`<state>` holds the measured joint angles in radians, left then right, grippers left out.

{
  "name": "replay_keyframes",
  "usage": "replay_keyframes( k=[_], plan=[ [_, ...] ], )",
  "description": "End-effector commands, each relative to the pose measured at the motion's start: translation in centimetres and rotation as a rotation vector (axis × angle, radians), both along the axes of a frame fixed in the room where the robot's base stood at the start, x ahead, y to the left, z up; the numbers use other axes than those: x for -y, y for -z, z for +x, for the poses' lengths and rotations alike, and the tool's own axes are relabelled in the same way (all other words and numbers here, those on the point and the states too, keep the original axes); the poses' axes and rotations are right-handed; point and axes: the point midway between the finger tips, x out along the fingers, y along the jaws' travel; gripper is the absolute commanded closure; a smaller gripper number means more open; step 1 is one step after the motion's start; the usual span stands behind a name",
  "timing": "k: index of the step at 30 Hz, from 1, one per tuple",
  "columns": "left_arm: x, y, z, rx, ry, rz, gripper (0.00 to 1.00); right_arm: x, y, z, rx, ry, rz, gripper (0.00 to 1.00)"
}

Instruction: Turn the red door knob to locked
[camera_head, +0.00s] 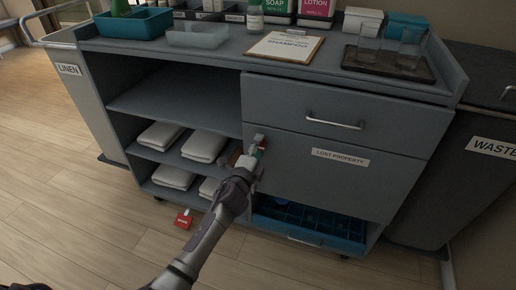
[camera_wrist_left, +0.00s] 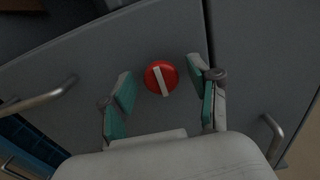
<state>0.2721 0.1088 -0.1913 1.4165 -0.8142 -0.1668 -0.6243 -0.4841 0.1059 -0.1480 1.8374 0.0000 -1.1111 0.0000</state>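The red door knob (camera_wrist_left: 161,77) is a round red disc with a white bar across it, on a grey panel in the left wrist view. The bar is slightly tilted in that view. My left gripper (camera_head: 256,152) is at the left edge of the cart door labelled LOST PROPERTY (camera_head: 345,185). In the left wrist view its teal-padded fingers (camera_wrist_left: 160,84) are spread, one on each side of the knob, with a visible gap to it. The knob is not clearly visible in the head view, where the gripper covers that area. My right gripper is not in view.
A drawer with a bar handle (camera_head: 334,123) is above the door, and a blue tray (camera_head: 310,226) is below it. Open shelves with folded white towels (camera_head: 203,146) are left of the gripper. A red tag (camera_head: 184,218) is near the floor.

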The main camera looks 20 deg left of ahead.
Motion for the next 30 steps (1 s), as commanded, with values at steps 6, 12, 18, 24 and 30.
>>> replay_keyframes(
  k=[6, 12, 18, 24, 30],
  plan=[
    [0.0, 0.0, -0.1, 0.0, 0.0, -0.001, 0.39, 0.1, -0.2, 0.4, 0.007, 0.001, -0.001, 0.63],
    [-0.1, 0.1, -2.5, -0.001, 0.001, 0.0, 0.39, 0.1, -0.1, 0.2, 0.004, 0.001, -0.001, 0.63],
    [-0.2, 0.1, -6.9, -0.002, 0.001, 0.0, 0.39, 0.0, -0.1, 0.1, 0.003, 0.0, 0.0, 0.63],
    [-0.3, 0.1, -10.4, -0.002, 0.0, -0.001, 0.39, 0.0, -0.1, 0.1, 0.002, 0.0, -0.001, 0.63],
    [-0.4, 0.0, -11.9, 0.0, 0.0, -0.001, 0.39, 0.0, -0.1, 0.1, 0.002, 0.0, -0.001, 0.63]
  ],
)
